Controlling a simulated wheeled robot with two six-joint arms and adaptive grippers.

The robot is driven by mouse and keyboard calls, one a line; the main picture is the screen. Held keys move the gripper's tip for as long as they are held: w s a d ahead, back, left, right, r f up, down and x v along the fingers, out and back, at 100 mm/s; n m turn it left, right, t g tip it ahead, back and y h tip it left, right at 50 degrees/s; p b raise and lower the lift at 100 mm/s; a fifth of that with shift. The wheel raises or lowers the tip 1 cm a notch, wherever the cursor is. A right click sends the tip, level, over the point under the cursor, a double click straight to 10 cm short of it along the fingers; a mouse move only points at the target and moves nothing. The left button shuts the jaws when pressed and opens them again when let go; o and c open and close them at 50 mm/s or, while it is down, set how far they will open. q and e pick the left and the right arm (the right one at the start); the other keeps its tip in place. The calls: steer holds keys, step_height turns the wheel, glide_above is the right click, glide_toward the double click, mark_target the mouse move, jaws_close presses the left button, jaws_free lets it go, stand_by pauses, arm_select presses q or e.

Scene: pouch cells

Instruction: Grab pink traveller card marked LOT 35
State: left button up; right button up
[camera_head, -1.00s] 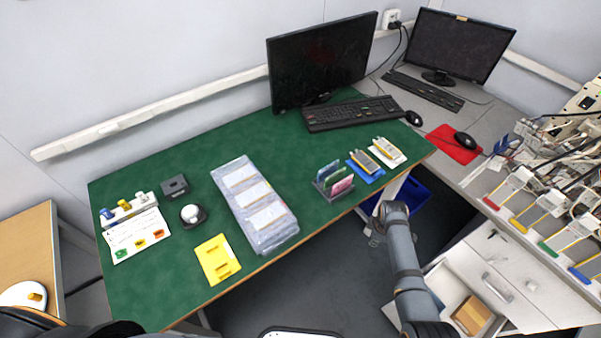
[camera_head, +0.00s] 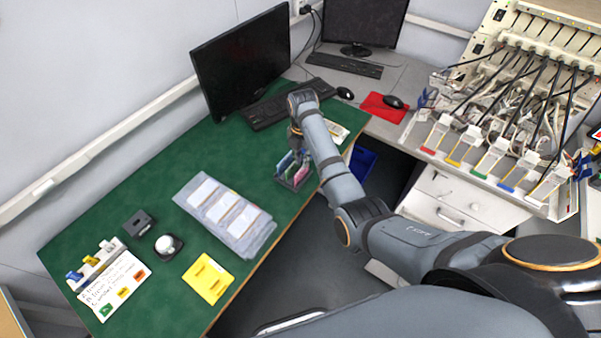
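The pink traveller card (camera_head: 303,172) stands in a small dark card holder (camera_head: 289,184) near the front edge of the green table, beside green and blue cards. Its lot marking is too small to read. My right arm reaches over the table from the lower right. My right gripper (camera_head: 295,146) hangs just above and behind the cards, partly hidden by my own arm. Its fingers are too small and covered to tell whether they are open or shut. My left gripper is not in view.
A clear tray of pouch cells (camera_head: 247,236) and a yellow mat (camera_head: 208,279) lie left of the holder. A keyboard (camera_head: 268,110) and monitor (camera_head: 243,62) stand behind. Bare green table lies behind the tray.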

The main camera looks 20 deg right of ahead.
steer(key=f, duration=0.2)
glide_above(302, 179)
steer(key=shift+f+p, duration=0.4)
steer(key=shift+f, duration=1.95)
steer(key=shift+a, duration=0.1)
jaws_close()
steer(key=shift+r, duration=0.1)
